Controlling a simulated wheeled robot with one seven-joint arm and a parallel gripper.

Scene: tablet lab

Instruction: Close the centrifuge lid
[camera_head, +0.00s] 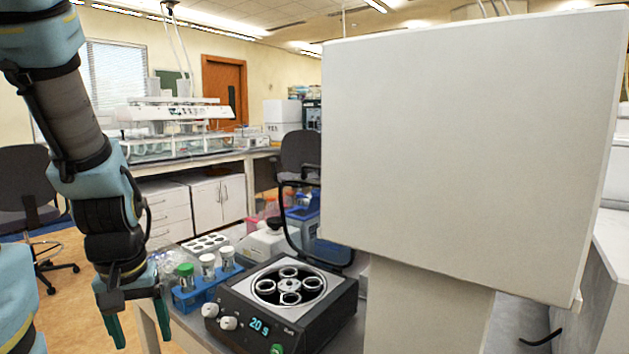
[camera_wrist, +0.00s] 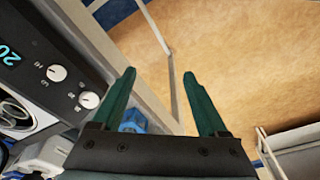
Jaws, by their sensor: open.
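The centrifuge (camera_head: 325,330) is a dark box with a light top, white knobs and a lit display on its front. Its rotor well is uncovered, and a rotor (camera_head: 290,284) with several round holders shows inside. In the wrist view the centrifuge (camera_wrist: 68,105) lies along the left edge, with knobs and display showing. My gripper (camera_head: 140,325) is left of the centrifuge in the head view, pointing down, apart from it. Its green fingers (camera_wrist: 159,74) are spread, with nothing between them.
A blue rack (camera_head: 187,301) with several capped tubes stands just left of the centrifuge, near my gripper. The wrist view shows open floor (camera_wrist: 230,65) beyond the bench edge.

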